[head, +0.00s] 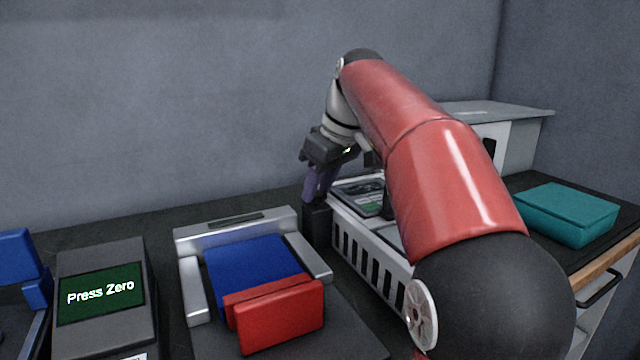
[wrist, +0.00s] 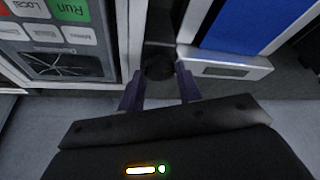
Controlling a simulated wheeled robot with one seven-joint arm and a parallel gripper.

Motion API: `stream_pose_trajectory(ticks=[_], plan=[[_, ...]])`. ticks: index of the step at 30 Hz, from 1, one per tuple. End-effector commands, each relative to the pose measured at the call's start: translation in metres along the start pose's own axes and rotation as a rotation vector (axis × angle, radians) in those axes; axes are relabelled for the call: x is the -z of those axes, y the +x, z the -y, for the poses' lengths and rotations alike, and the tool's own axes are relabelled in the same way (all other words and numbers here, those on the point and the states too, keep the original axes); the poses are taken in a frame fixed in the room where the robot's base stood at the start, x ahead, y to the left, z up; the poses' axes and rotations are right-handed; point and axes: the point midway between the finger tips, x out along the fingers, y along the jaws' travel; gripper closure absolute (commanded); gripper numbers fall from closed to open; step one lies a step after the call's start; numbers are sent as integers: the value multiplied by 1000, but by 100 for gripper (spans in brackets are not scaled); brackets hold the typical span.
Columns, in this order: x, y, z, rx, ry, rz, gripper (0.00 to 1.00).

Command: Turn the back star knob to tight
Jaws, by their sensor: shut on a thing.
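The back star knob (wrist: 158,67) is a small dark round shape in the wrist view, between the two purple fingertips. Its lobes and pointer are too dark to make out. My gripper (wrist: 159,76) is shut on it, one finger on each side. In the head view my gripper (head: 317,190) points down at the top of a dark upright post (head: 316,224), between the silver-framed blue unit and the white vented case. The knob itself is hidden there by the fingers.
The white vented case (head: 352,245) with a control panel (head: 362,195) stands close on the right. The silver frame (head: 191,283) with blue and red blocks (head: 280,316) is on the left. A "Press Zero" display (head: 100,292) and a teal box (head: 568,212) stand farther out.

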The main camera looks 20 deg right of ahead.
Motion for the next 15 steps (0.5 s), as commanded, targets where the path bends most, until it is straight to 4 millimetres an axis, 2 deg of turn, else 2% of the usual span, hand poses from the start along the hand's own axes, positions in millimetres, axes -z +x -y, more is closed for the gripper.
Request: stream_pose_trajectory(ticks=[15], plan=[[1, 0, 4, -154, 369, -1, 88]])
